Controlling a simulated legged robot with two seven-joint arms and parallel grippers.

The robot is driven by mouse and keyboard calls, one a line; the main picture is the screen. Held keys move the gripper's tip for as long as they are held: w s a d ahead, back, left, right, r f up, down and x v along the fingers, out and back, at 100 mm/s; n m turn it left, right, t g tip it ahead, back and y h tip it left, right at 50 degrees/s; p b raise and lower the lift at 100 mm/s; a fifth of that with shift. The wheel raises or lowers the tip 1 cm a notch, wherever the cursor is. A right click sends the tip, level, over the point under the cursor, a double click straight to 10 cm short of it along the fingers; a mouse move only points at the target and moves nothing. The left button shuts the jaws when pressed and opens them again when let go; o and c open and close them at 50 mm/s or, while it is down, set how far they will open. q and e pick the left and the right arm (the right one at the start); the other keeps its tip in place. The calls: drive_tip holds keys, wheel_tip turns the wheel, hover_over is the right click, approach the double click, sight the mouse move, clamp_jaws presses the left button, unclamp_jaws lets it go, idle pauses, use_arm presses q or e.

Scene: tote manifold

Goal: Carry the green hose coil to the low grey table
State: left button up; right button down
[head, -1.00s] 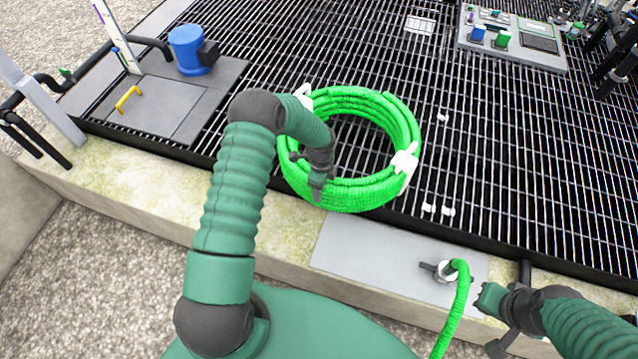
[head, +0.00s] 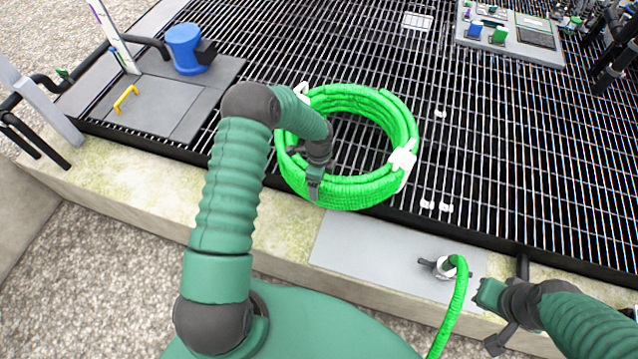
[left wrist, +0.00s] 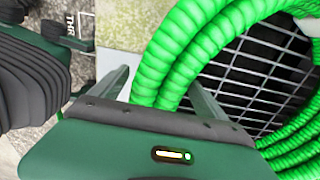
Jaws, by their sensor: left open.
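The green hose coil (head: 352,192) lies on the black grating near its front edge, with white ties around it. My left gripper (head: 314,186) is at the coil's near left side, pointing down. In the left wrist view its open fingers (left wrist: 160,92) straddle the ribbed strands of the coil (left wrist: 180,45), one outside the ring and one toward its inside. The fingers are not closed on the hose. My right gripper (head: 493,340) is at the lower right, partly hidden by its arm; its jaws are unclear. I cannot identify a low grey table for certain.
A grey plate (head: 380,260) on the concrete edge bears a fitting with a green hose (head: 452,310). A blue device (head: 184,47) and yellow handle (head: 126,98) are at the left. A grey panel (head: 515,45) lies at the back right. The grating right of the coil is mostly clear.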

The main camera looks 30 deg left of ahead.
use_arm(q)
wheel_tip(320, 180, up, 15)
drive_tip(key=p, duration=0.2)
use_arm(e)
drive_tip(key=shift+w+v, duration=0.25)
drive_tip(key=shift+v, duration=0.85)
use_arm(q)
drive_tip(key=shift+f, duration=0.1)
use_arm(e)
drive_tip(key=c, duration=2.2)
unclamp_jaws()
drive_tip(key=shift+r, duration=0.1)
